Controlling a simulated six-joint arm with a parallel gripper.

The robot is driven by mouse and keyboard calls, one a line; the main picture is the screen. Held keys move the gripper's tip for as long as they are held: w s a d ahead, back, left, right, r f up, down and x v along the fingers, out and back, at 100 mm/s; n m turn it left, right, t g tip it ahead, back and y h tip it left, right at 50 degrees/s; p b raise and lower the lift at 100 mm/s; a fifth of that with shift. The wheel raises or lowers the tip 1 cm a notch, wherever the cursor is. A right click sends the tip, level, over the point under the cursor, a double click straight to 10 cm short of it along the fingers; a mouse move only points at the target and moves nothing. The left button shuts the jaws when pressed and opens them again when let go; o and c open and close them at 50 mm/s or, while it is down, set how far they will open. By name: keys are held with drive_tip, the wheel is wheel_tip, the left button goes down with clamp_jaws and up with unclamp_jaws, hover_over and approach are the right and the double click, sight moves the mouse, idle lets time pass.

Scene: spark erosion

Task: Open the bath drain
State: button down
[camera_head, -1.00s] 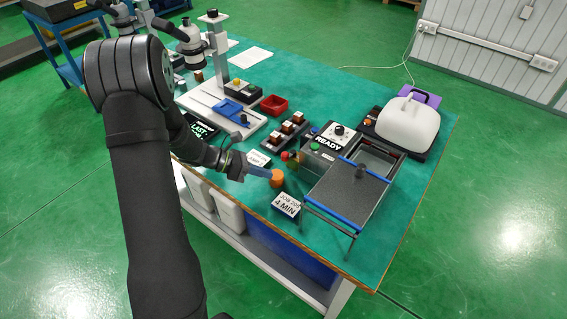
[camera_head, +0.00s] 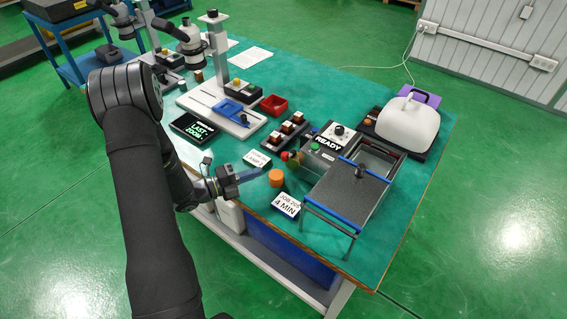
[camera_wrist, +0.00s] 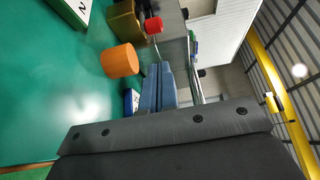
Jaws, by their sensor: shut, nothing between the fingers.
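The bath (camera_head: 347,195) is a grey tank with blue rails at the right front of the bench. A small red knob (camera_head: 285,156) sits at the left of its control box; it also shows in the wrist view (camera_wrist: 153,25) beside a brass-coloured block (camera_wrist: 124,20). I cannot tell for certain which part works the drain. An orange cylinder (camera_head: 276,178) stands on the bench left of the bath, and at upper left of the fingers in the wrist view (camera_wrist: 119,61). My gripper (camera_head: 261,173) is shut and empty, its blue fingers (camera_wrist: 158,88) pointing toward the cylinder with no clear contact.
A "4 MIN" job card (camera_head: 286,205) stands in front of the orange cylinder, and another card (camera_head: 257,160) behind my gripper. The control box (camera_head: 324,148) reads READY. A rack (camera_head: 288,131) and a red tray (camera_head: 273,105) lie farther back.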

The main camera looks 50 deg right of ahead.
drive_tip(key=x, duration=1)
